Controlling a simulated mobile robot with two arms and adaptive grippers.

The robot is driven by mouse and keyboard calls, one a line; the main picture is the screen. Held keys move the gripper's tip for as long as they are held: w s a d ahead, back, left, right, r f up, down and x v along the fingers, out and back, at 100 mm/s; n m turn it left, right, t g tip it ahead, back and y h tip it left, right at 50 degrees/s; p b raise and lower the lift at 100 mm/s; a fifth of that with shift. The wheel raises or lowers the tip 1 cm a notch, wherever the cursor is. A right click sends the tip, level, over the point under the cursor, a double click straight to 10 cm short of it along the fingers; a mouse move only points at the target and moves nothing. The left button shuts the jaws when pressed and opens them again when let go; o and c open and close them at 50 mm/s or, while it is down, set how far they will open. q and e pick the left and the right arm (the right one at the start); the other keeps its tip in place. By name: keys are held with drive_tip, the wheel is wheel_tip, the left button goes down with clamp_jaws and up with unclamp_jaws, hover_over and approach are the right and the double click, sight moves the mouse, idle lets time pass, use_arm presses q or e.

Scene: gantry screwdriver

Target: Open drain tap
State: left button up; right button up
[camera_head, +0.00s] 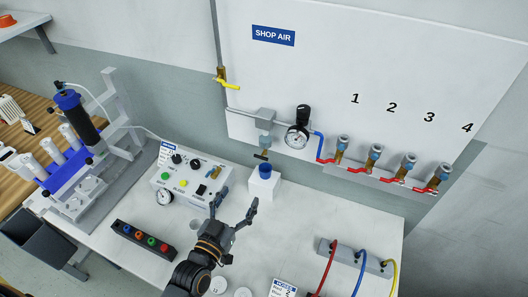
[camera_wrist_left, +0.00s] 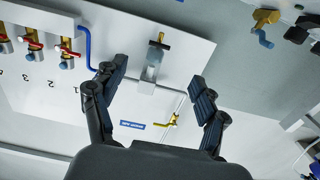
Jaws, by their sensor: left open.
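The drain tap (camera_head: 261,156) is a small dark cross handle under the filter bowl (camera_head: 265,141) on the shop air panel. In the left wrist view, which looks upside down, the tap (camera_wrist_left: 159,44) sits at the end of the bowl (camera_wrist_left: 153,66). My left gripper (camera_head: 234,198) is open and empty, over the bench, below and in front of the tap in the head view. In the left wrist view its fingers (camera_wrist_left: 158,78) spread on either side of the bowl, apart from it. My right gripper is not in view.
A blue cup (camera_head: 265,170) on a white block (camera_head: 264,188) stands beneath the tap. A gauge (camera_head: 297,137) and several red-handled valves are to the right. A yellow-handled valve (camera_head: 228,84) is upper left. A control box (camera_head: 190,180) stands left of the gripper.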

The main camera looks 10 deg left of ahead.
use_arm(q)
drive_tip(key=p, duration=0.1)
approach(260, 158)
drive_tip(key=w, duration=0.2)
drive_tip(key=w+d+p, duration=0.1)
drive_tip(key=w, duration=0.5)
drive_tip(key=shift+d+f, duration=0.15)
drive_tip(key=shift+d, duration=0.15)
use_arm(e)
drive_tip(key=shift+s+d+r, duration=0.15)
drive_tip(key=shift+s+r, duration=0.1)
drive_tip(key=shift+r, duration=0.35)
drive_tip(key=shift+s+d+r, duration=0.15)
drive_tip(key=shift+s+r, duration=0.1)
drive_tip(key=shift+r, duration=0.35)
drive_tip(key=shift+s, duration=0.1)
use_arm(q)
drive_tip(key=shift+c, duration=1.2)
drive_tip(key=c, duration=0.9)
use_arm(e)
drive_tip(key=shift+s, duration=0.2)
